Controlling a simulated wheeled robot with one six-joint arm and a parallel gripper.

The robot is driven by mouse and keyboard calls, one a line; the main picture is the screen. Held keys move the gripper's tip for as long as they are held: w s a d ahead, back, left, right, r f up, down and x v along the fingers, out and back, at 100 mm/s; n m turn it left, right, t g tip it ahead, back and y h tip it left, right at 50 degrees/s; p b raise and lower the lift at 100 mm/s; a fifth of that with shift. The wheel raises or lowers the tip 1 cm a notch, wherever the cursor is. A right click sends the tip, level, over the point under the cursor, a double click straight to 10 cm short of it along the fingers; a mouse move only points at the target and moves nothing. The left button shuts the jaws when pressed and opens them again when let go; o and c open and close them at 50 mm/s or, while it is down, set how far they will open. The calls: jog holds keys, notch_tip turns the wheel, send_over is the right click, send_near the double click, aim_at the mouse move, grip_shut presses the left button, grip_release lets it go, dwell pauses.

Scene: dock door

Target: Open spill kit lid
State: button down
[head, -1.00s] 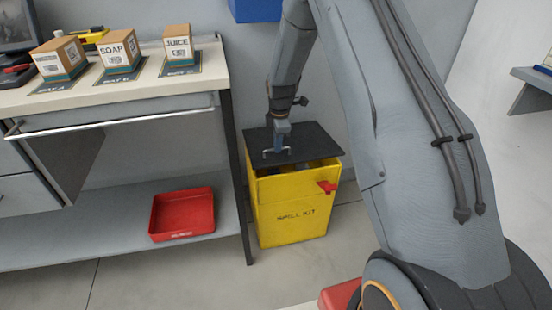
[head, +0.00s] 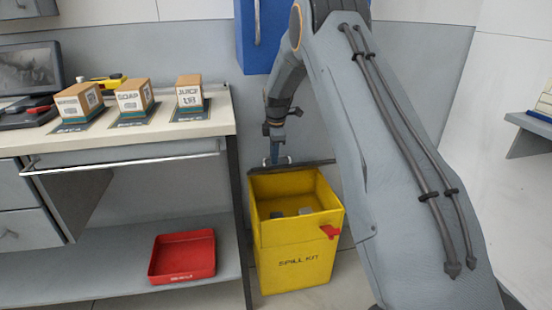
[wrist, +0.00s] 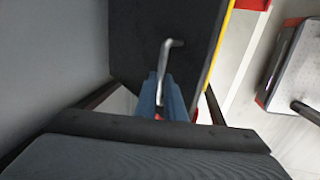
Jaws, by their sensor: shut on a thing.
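The yellow spill kit (head: 300,262) stands on the floor to the right of the workbench, with a red latch (head: 330,232) on its front right. Its dark lid (head: 318,163) is raised at the back and shows nearly edge-on in the head view. The inside of the box is exposed, with a few grey items at the bottom. My gripper (head: 280,161) is at the lid. In the wrist view the gripper (wrist: 168,98) is shut on the metal lid handle (wrist: 167,62), with the dark lid (wrist: 140,35) behind it.
The workbench (head: 190,134) holds several cartons on labelled mats and a monitor. A red tray (head: 182,258) sits on its lower shelf. A blue wall box (head: 256,40) hangs above the kit. A grey shelf (head: 532,140) juts out at far right.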

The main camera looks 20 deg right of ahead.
jog(key=shift+d, duration=0.35)
